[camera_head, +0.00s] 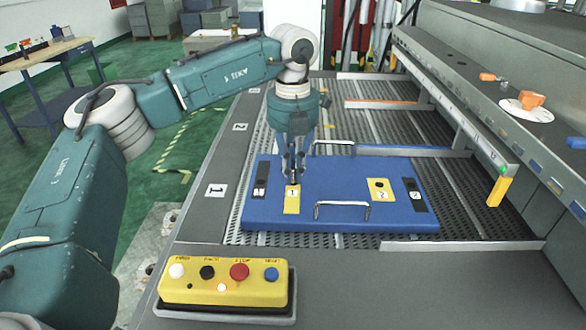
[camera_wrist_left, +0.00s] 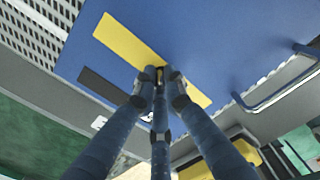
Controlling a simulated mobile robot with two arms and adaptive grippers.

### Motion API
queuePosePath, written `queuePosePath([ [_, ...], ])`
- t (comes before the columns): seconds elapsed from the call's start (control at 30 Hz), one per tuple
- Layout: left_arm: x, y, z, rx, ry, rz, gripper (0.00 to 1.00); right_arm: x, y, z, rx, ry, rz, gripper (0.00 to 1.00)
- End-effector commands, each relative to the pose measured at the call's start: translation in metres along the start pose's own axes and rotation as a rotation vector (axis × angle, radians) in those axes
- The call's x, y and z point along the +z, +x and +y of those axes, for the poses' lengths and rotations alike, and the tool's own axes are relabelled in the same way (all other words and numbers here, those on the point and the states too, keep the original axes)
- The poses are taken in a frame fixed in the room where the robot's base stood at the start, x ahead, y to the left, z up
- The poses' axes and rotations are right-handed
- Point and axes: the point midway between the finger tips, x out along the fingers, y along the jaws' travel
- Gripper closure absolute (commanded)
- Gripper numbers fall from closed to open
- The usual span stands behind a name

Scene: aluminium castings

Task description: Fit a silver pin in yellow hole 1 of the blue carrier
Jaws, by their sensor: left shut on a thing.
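The blue carrier (camera_head: 340,165) lies flat on the perforated bed. Its yellow plate 1 (camera_head: 292,204) is on the left part and also shows in the left wrist view (camera_wrist_left: 122,39). My left gripper (camera_head: 293,178) points down at the far part of this plate. In the left wrist view its fingers (camera_wrist_left: 161,78) are closed together over the plate's middle. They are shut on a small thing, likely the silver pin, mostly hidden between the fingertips. Hole 1 is hidden by the fingers, so I cannot tell whether the pin is in it. My right gripper is not in view.
A yellow plate 2 (camera_head: 379,190) with an open dark hole and a black plate (camera_head: 414,195) are on the carrier's right. Another black plate (camera_head: 260,181) is at its left. Metal handles (camera_head: 342,204) rise from its edges. A yellow button box (camera_head: 225,283) stands in front.

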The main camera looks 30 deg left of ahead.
Motion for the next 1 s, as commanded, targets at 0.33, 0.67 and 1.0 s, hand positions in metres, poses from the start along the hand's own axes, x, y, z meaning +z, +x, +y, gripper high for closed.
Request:
queuePosePath([
  [0.33,0.000,0.004,0.000,0.000,0.000,-0.001,0.88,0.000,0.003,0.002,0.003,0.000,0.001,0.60],
  [0.67,0.000,0.003,0.000,0.000,0.000,0.000,0.71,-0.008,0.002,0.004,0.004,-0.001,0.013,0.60],
  [1.0,0.001,-0.037,-0.001,-0.003,0.001,-0.005,0.71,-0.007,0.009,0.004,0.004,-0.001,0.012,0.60],
])
